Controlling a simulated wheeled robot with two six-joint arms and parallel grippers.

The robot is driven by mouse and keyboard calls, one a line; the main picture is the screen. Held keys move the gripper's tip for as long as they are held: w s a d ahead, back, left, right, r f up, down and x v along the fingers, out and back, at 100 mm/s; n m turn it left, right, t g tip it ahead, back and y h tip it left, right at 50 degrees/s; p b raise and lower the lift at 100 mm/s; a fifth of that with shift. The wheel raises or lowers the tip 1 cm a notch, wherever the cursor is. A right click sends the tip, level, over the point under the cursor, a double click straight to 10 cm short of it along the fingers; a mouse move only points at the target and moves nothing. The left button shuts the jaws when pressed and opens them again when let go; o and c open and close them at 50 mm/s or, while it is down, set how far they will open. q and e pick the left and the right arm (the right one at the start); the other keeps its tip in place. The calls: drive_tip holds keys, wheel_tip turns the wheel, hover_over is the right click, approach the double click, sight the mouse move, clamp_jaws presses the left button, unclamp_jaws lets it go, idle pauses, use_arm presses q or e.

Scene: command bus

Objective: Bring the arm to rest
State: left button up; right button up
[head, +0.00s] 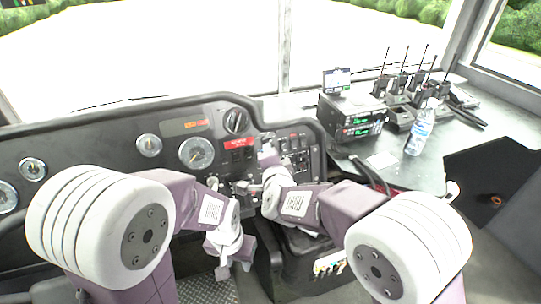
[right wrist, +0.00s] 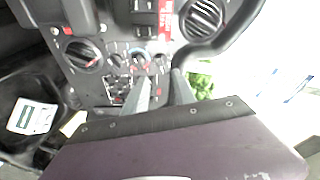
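My left gripper (head: 236,262) hangs at the lower middle of the head view, pointing down over the floor in front of the dashboard. Its two fingers are apart, with nothing between them. My right gripper (head: 258,170) points forward at the switch panel (head: 296,160) in the middle of the dashboard. In the right wrist view its two grey fingers (right wrist: 161,84) stand apart in front of the panel with its knobs, and no object shows between them. I cannot tell whether the fingers touch the panel.
The dashboard (head: 85,150) with gauges runs across the front. On the right counter (head: 410,178) stand a radio unit (head: 352,117), several handheld radios (head: 405,88) in chargers and a water bottle (head: 420,130). A dark console with keys (head: 330,264) stands below the panel.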

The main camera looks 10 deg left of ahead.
drive_tip(key=shift+s, duration=0.1)
idle(0.3)
drive_tip(key=w+d+r+m+t+h, duration=0.1)
drive_tip(key=w+d+r, duration=0.15)
drive_tip(key=d, duration=0.25)
drive_tip(key=w+d+r+m+h, duration=0.1)
drive_tip(key=w+d+m+h, duration=0.15)
drive_tip(key=d, duration=0.35)
drive_tip(key=s+d+f+n+g+h, duration=0.1)
drive_tip(key=d+f, duration=0.1)
drive_tip(key=d, duration=0.6)
drive_tip(key=d+f+n+g, duration=0.1)
drive_tip(key=d+f, duration=0.1)
drive_tip(key=d, duration=0.5)
drive_tip(key=s+d+f+n+g, duration=0.3)
drive_tip(key=s+f+n+g, duration=0.25)
drive_tip(key=s+f, duration=0.6)
drive_tip(key=s+d+f+n+g, duration=0.4)
drive_tip(key=s+f+n+g, duration=0.15)
drive_tip(key=s, duration=1.05)
wheel_tip(320, 180, up, 20)
drive_tip(key=p, duration=1.9)
drive_tip(key=shift+f+g, duration=0.25)
drive_tip(key=shift+g, duration=0.15)
